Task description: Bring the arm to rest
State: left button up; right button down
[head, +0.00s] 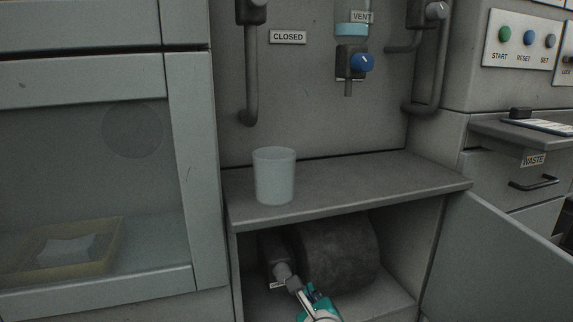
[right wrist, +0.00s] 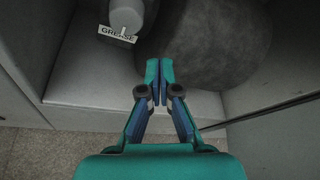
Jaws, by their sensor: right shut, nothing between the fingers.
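My right gripper (head: 304,290) is low in the head view, in front of the open cabinet below the shelf. In the right wrist view its teal fingers (right wrist: 160,72) are together with nothing between them. A dark, rounded drum-like body (head: 340,252) lies inside the cabinet, and it also fills the upper right of the right wrist view (right wrist: 215,45). A grey cylinder above a GREASE label (right wrist: 118,33) is left of the fingertips in the right wrist view. The fingers appear apart from both. My left gripper is not in view.
A pale cup (head: 274,175) stands on the shelf (head: 370,181) above the cabinet. The cabinet door (head: 500,262) stands open at right. A blue-knobbed valve (head: 357,63) hangs above the shelf. A drawer (head: 515,172) labelled WASTE is at right. A glazed cabinet is at left.

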jog(key=d+f+g+h+p, duration=0.2)
jog(key=d+f+g, duration=0.1)
jog(key=d+f, duration=0.55)
jog(key=s+d+f+n+g+y+p, duration=0.1)
jog(key=s+d+f+n+g, duration=0.15)
jog(key=s+f, duration=0.4)
jog(key=s+d+f+n+g+p, duration=0.1)
jog(key=s+f+n+g+p, duration=0.2)
jog(key=f, duration=0.7)
jog(key=s+a+f+n+g+y, duration=0.2)
jog(key=s+f+n+g, duration=0.1)
jog(key=s+n, duration=0.75)
jog(key=s+a+f+n+g+y, duration=0.2)
jog(key=s+a+f+n+g, duration=0.15)
jog(key=s+n, duration=0.65)
notch_tip(320, 180, up, 38)
jog(key=w+t+p, duration=0.1)
jog(key=p, duration=3.6)
jog(key=shift+w+d+n, duration=0.25)
jog(key=shift+d+n, duration=0.05)
jog(key=shift+d, duration=0.05)
